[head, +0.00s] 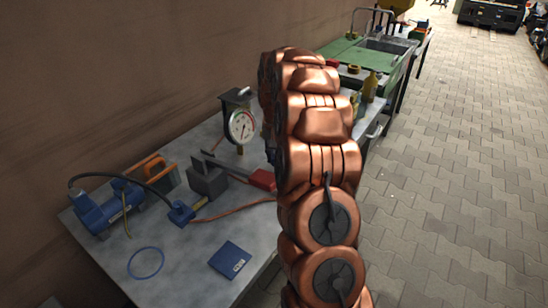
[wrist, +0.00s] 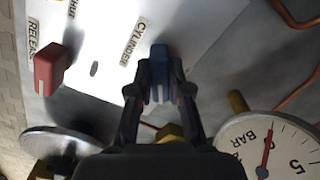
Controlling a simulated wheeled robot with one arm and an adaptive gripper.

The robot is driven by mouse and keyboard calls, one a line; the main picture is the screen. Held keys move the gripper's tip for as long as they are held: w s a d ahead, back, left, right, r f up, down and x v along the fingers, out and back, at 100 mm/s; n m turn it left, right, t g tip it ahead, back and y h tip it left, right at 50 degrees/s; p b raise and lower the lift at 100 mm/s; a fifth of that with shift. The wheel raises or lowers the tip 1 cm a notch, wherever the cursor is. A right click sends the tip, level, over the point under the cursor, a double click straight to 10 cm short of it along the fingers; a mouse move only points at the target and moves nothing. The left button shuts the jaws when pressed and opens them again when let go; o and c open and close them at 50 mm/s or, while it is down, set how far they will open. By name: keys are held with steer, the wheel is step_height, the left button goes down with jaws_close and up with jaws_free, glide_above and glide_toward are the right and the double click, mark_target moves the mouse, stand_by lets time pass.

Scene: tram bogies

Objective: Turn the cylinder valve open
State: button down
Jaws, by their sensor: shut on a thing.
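In the wrist view, my gripper (wrist: 160,95) is shut on a blue valve handle (wrist: 159,62), with one finger on each side of it. The handle stands on a pale panel (wrist: 195,25) beside the printed word CYLINDER. A red handle (wrist: 47,68) sits to the left on the same panel, near the word RELEASE, apart from my gripper. In the head view, my copper-coloured arm hides the gripper and the blue handle.
A pressure gauge (wrist: 272,150) is close to the right of my gripper; a gauge (head: 242,127) also stands on the grey bench (head: 190,255). A blue pump (head: 108,208), blue ring (head: 146,263) and blue booklet (head: 230,260) lie there.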

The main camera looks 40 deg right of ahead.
mark_target(274, 154)
steer(key=n, duration=0.5)
steer(key=shift+w+n+b, duration=0.1)
steer(key=shift+n+b, duration=0.25)
steer(key=shift+n, duration=0.05)
steer(key=n, duration=0.5)
steer(key=shift+n, duration=0.3)
steer(key=c, duration=1.1)
jaws_free()
steer(key=shift+r, duration=0.15)
steer(key=shift+r, duration=5.85)
